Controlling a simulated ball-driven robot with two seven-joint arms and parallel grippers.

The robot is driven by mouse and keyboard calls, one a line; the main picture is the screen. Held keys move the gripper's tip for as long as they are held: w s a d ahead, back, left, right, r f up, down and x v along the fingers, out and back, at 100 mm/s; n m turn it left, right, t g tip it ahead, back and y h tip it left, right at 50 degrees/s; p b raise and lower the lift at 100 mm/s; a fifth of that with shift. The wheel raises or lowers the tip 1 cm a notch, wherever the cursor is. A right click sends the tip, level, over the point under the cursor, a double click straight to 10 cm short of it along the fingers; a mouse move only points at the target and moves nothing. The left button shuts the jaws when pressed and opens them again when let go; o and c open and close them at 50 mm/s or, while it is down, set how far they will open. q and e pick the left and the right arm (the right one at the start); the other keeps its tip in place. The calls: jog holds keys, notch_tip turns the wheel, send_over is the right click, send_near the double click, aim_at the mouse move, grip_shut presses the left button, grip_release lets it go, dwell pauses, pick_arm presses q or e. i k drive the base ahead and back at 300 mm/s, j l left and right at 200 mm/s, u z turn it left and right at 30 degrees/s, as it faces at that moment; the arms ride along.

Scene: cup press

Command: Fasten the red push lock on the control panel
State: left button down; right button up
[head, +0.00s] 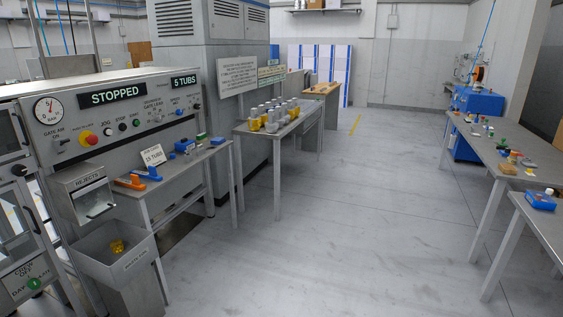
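From here I cannot tell whether the red button is pushed in or out. Neither of my grippers is in view.
A narrow table (188,160) with orange and blue tools stands before the panel. A grey bin (105,262) with yellow pieces is below the rejects chute (95,202). Another table (292,127) holds several tubs. Tables (480,150) line the right. The middle floor (350,220) is clear.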

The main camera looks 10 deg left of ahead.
aim_at(93, 140)
jog(key=i+u, duration=0.1)
jog(key=i, duration=0.4)
jog(key=i+l+u, duration=0.1)
jog(key=i, duration=0.35)
jog(key=i+j+u, duration=0.2)
jog(key=i+u, duration=0.2)
jog(key=i, duration=0.15)
jog(key=i+u, duration=0.45)
jog(key=i+j, duration=0.25)
jog(key=i, duration=0.15)
jog(key=i+j+z, duration=0.1)
jog(key=i, duration=0.3)
jog(key=j, duration=0.1)
